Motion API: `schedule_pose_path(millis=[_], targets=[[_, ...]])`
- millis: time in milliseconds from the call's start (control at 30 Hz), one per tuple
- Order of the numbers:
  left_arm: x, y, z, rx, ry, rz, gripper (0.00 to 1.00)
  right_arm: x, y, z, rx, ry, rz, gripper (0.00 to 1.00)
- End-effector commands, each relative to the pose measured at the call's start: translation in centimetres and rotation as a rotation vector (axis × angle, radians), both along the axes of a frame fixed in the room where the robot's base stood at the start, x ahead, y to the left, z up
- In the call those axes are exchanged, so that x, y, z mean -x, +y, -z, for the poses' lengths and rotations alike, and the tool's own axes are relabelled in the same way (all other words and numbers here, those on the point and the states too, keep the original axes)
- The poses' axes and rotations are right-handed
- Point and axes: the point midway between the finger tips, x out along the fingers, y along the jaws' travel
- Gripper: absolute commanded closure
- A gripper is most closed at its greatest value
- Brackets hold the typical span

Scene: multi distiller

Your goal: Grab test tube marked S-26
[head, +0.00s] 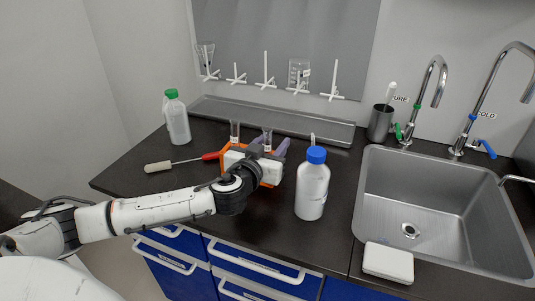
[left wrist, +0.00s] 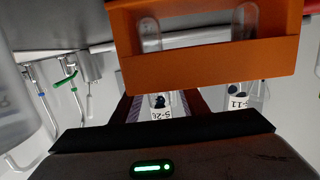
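The orange rack (left wrist: 210,65) holds two clear test tubes; it stands on the counter, partly behind my left gripper in the head view (head: 226,149). The left wrist view is upside down. There, the tube labelled S-26 (left wrist: 160,104) is between my left gripper's fingers (left wrist: 162,108), with small gaps on both sides. The tube labelled S-11 (left wrist: 241,97) is outside the fingers. In the head view, S-26 is the right tube (head: 267,138) and S-11 the left (head: 235,130). My left gripper (head: 269,146) is open around S-26. My right gripper is out of view.
A blue-capped white bottle (head: 312,189) stands close right of the rack. A pegboard (head: 283,45) and tray (head: 270,119) are behind. The sink (head: 440,200) is right.

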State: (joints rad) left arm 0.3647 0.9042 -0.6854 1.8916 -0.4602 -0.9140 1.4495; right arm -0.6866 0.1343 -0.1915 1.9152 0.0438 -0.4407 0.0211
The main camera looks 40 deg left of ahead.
Motion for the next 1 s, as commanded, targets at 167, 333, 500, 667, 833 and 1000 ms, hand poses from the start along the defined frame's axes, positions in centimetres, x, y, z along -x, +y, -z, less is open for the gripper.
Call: schedule_pose_path(millis=[167,333,500,667,833,1000], targets=[[-0.1,0.0,0.1,0.000,0.001,0.001,0.60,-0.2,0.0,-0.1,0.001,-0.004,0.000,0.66],[-0.1,0.0,0.0,0.000,0.000,0.001,0.82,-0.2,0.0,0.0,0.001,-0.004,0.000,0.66],[-0.1,0.0,0.0,0.000,0.000,0.001,1.00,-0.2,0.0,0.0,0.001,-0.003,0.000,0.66],[-0.1,0.0,0.0,0.000,0.000,0.001,1.00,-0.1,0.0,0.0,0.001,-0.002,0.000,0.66],[-0.1,0.0,-1.2,0.000,-0.003,0.001,1.00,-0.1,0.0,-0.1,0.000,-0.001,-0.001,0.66],[-0.1,0.0,-4.5,0.002,-0.006,0.001,1.00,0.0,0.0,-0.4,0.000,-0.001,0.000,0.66]])
